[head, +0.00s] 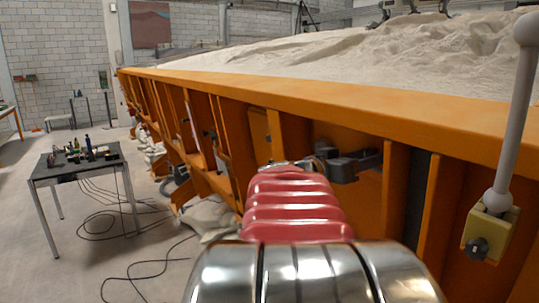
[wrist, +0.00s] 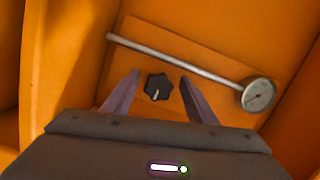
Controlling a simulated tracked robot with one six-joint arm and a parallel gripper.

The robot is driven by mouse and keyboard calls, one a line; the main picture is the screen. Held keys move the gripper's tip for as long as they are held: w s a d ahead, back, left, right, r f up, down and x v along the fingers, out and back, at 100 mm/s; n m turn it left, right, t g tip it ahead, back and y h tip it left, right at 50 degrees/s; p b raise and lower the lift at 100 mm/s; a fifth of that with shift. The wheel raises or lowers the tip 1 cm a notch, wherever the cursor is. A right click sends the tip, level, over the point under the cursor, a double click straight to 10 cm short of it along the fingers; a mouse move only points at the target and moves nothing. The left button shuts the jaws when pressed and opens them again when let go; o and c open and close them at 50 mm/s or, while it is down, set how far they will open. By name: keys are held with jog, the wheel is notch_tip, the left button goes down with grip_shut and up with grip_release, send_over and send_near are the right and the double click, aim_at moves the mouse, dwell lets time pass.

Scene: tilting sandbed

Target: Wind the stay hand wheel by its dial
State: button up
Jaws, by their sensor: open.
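The hand wheel (wrist: 157,88) is a small dark lobed knob with a pale mark, on an orange panel in the wrist view. The dial (wrist: 259,95) is a round pale gauge to its right, at the end of a grey rod (wrist: 180,60); its reading is too small to tell. My gripper (wrist: 159,77) is open, one finger on each side of the wheel in the picture; I cannot tell whether they touch it. In the head view my gripper (head: 366,160) reaches into a bay of the orange frame, where wheel and dial are hidden.
Orange ribs (head: 395,200) stand beside the bay, under the sandbed's long rim (head: 300,92). A grey ball-topped lever (head: 512,120) on a yellowish block (head: 490,228) is at the right. A dark table (head: 75,168) with small items stands left, with cables on the floor.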

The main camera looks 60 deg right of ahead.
jog(key=shift+c, duration=0.6)
jog(key=c, duration=0.9)
jog(key=shift+c, duration=0.2)
jog(key=shift+n, duration=0.4)
jog(key=o, duration=1.1)
jog(key=shift+c, duration=0.2)
jog(key=shift+w+a, duration=0.1)
jog(key=shift+a, duration=0.05)
jog(key=v, duration=1.3)
jog(key=shift+w+a, duration=0.2)
jog(key=shift+a, duration=0.05)
